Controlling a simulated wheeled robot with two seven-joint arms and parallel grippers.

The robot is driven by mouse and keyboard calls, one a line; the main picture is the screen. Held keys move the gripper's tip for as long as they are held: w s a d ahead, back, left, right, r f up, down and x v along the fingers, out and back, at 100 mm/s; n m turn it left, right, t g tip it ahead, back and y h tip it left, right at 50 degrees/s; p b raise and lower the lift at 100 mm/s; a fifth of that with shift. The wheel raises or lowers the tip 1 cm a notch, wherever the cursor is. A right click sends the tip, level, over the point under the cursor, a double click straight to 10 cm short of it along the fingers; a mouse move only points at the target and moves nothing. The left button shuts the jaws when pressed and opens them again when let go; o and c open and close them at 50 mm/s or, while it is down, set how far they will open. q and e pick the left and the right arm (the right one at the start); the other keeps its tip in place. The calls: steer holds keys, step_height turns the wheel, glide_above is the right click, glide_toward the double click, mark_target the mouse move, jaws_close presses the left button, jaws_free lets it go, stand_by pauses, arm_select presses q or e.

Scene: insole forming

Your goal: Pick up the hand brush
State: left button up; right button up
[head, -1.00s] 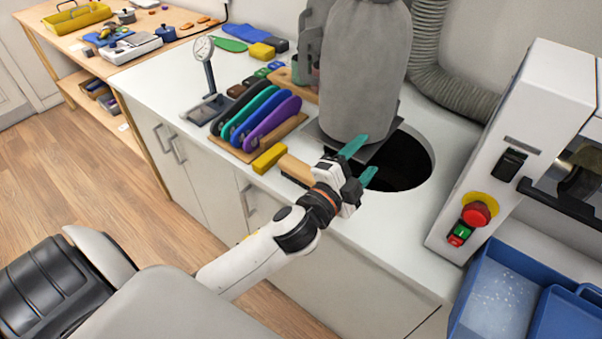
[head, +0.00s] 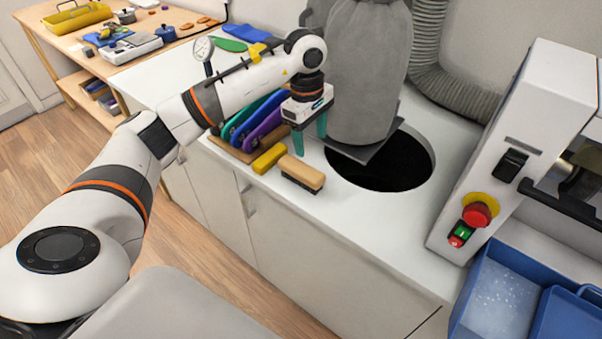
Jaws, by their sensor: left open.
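The hand brush (head: 302,173) lies on the white counter near its front edge. It has a light wooden back and dark bristles below. My left gripper (head: 310,138) is above and just behind the brush, pointing down, with its two teal fingers apart and nothing between them. The fingertips look clear of the brush. My right gripper is not in view.
A yellow block (head: 269,158) lies just left of the brush. A rack of coloured insoles (head: 262,126) stands behind it, partly hidden by my arm. A round dark hole (head: 385,172) opens in the counter to the right, beside a grey bag (head: 366,75). A blue bin (head: 500,295) is at lower right.

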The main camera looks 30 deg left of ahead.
arm_select(q)
steer(key=a+y, duration=0.1)
steer(key=a, duration=0.1)
steer(key=p, duration=0.2)
glide_above(301, 167)
step_height(301, 167, down, 6)
steer(key=shift+w+r, duration=0.15)
steer(key=shift+r, duration=0.1)
step_height(301, 167, down, 5)
steer(key=shift+r+p, duration=0.2)
steer(key=shift+p, duration=0.6)
steer(key=shift+f, duration=0.55)
steer(key=c, duration=1.1)
step_height(301, 167, up, 9)
steer(key=shift+f+b, duration=0.15)
steer(key=shift+b, duration=0.9)
steer(key=shift+r, duration=0.7)
